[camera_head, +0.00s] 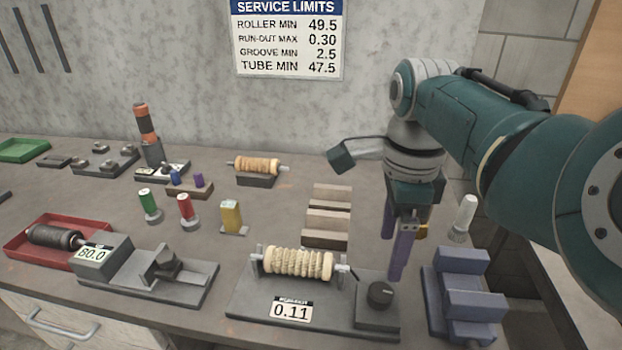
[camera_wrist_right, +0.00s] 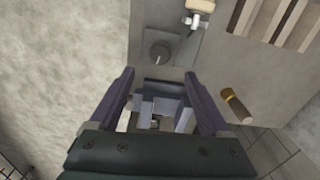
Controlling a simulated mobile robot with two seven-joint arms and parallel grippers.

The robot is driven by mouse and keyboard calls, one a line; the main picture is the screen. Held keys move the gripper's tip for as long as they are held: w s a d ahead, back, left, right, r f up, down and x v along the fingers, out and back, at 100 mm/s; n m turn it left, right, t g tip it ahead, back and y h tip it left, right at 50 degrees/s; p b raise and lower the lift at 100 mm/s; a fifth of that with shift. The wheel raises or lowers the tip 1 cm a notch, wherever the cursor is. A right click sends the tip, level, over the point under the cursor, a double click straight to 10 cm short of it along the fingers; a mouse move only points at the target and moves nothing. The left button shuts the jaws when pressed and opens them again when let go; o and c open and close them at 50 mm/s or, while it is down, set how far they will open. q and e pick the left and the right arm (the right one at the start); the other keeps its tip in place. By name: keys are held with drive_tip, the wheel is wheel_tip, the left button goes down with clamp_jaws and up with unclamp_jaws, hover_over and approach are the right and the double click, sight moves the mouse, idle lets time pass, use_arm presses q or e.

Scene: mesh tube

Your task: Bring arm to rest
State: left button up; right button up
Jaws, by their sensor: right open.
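My right gripper (camera_head: 402,242) hangs above the right part of the bench, fingers pointing down, open and empty. It is behind the black knob of the run-out fixture and left of a pale cylinder. In the right wrist view my two purple fingers (camera_wrist_right: 160,100) stand apart, with a blue-grey block fixture (camera_wrist_right: 158,88) showing between them. That fixture also shows at the bench's right front (camera_head: 462,290). My left gripper is not in view.
The run-out fixture (camera_head: 250,302) holds a beige roller (camera_head: 298,264) at the front middle. Wooden slotted blocks (camera_head: 328,222) lie behind it. A pale cylinder (camera_head: 465,216) stands at the right. A red tray (camera_head: 35,258) and gauge block (camera_head: 100,265) are at the left.

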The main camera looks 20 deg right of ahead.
idle(0.3)
drive_tip(key=s+d+f+n+t+h, duration=0.2)
drive_tip(key=s+d+n, duration=0.2)
drive_tip(key=s+n, duration=0.5)
drive_tip(key=s+a+r+n+t+y, duration=0.15)
drive_tip(key=s+a+r+n, duration=0.45)
drive_tip(key=s+a+n, duration=0.75)
drive_tip(key=w+d+r+n+p, duration=0.1)
drive_tip(key=r+p, duration=1.4)
drive_tip(key=d+r+n+p, duration=0.2)
drive_tip(key=r+p, duration=1.3)
drive_tip(key=r, duration=0.1)
drive_tip(key=shift+w+d+y+p, duration=0.25)
drive_tip(key=shift+w+y+p, duration=0.1)
drive_tip(key=shift+w+p, duration=0.05)
